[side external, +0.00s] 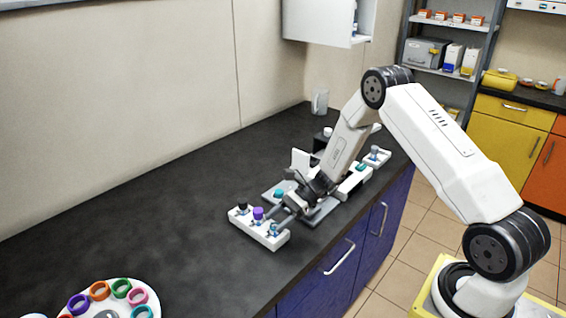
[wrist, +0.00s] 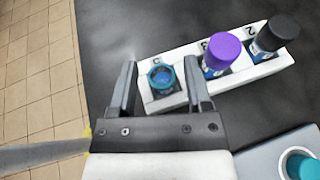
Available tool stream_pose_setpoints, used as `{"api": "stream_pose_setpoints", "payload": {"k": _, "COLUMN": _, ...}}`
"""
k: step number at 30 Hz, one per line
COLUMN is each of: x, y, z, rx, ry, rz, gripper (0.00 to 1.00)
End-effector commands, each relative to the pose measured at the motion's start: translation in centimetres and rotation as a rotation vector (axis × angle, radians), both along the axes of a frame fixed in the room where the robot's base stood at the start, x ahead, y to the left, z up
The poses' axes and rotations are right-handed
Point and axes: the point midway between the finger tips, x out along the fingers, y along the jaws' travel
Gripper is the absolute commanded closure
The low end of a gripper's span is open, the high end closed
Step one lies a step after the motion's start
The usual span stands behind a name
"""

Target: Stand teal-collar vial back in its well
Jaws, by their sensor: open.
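A white rack (wrist: 187,95) stands on the dark bench; it also shows in the side view (side external: 250,233). The teal-collar vial (wrist: 161,77), open-topped, is in the rack's end well and looks upright; it also shows in the side view (side external: 273,229). My gripper (wrist: 160,82) is open, with one finger on each side of this vial and gaps to it. In the side view my gripper (side external: 281,218) is low over the near end of the rack. The vial's lower part is hidden in the well.
A purple-capped vial (wrist: 222,52) stands close beside my right finger, with a black-capped vial (wrist: 274,38) beyond. A teal cap (wrist: 301,167) sits on a grey surface at lower right. Coloured rings (side external: 99,290) lie on a round tray. The bench left of the rack is clear.

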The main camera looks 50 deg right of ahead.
Motion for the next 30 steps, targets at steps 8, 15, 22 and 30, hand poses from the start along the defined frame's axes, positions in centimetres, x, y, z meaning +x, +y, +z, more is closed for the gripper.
{"api": "stream_pose_setpoints", "payload": {"k": 8, "x": -1.1, "y": -4.3, "z": 1.8, "rx": 0.0, "ry": -0.002, "rz": -0.002, "gripper": 0.37}}
{"api": "stream_pose_setpoints", "payload": {"k": 15, "x": -1.8, "y": -6.9, "z": 2.9, "rx": 0.001, "ry": -0.002, "rz": -0.001, "gripper": 0.37}}
{"api": "stream_pose_setpoints", "payload": {"k": 22, "x": -2.1, "y": -7.7, "z": 3.3, "rx": 0.002, "ry": -0.001, "rz": 0.0, "gripper": 0.37}}
{"api": "stream_pose_setpoints", "payload": {"k": 30, "x": -2.1, "y": -7.7, "z": 3.3, "rx": 0.002, "ry": 0.0, "rz": 0.001, "gripper": 0.37}}
